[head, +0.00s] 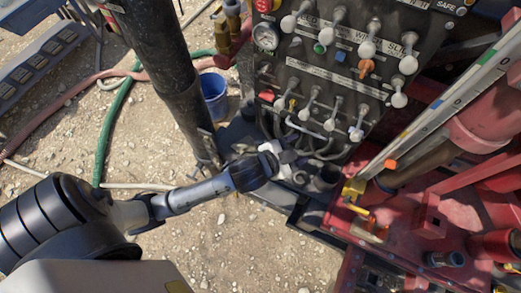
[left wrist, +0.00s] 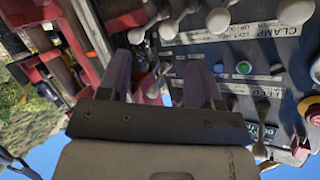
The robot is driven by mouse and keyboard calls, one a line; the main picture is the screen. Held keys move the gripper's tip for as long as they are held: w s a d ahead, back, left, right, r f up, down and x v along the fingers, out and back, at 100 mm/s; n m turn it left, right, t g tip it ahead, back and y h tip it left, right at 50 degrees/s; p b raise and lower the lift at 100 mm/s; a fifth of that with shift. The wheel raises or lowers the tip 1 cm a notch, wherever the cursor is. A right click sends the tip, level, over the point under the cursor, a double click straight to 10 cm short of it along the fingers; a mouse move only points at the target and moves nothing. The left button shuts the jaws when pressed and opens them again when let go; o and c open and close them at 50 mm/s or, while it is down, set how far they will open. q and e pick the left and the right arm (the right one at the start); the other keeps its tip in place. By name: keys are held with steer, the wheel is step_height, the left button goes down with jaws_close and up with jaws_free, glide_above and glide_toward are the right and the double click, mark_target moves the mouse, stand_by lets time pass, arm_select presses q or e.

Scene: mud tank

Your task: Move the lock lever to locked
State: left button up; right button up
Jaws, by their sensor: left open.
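The dark control panel (head: 330,75) carries several levers with white knobs; one lever has an orange knob (head: 366,67). I cannot tell which is the lock lever, as no label I can read says so. A yellow handle (head: 354,190) also stands on the red machine, right of my gripper. My left gripper (head: 284,157) is below the panel's lower edge, near black hoses. In the left wrist view its two fingers (left wrist: 160,85) are apart with nothing held between them, and white-knobbed levers (left wrist: 219,20) lie beyond. My right gripper is in neither view.
A red machine deck (head: 415,215) with a slanted scale rail (head: 440,115) fills the right. A dark upright post (head: 165,65) and a blue bucket (head: 214,92) stand left of the panel. Gravel ground (head: 240,235) is open in front.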

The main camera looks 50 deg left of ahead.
arm_select(q)
steer(key=s+a+f+n+g+y+p, duration=0.1)
steer(key=s+f+g, duration=0.4)
steer(key=s, duration=0.5)
steer(key=shift+a+f+n+y+p, duration=0.35)
steer(key=shift+a+n+p, duration=0.1)
steer(key=shift+a+n, duration=0.5)
steer(key=shift+s, duration=0.15)
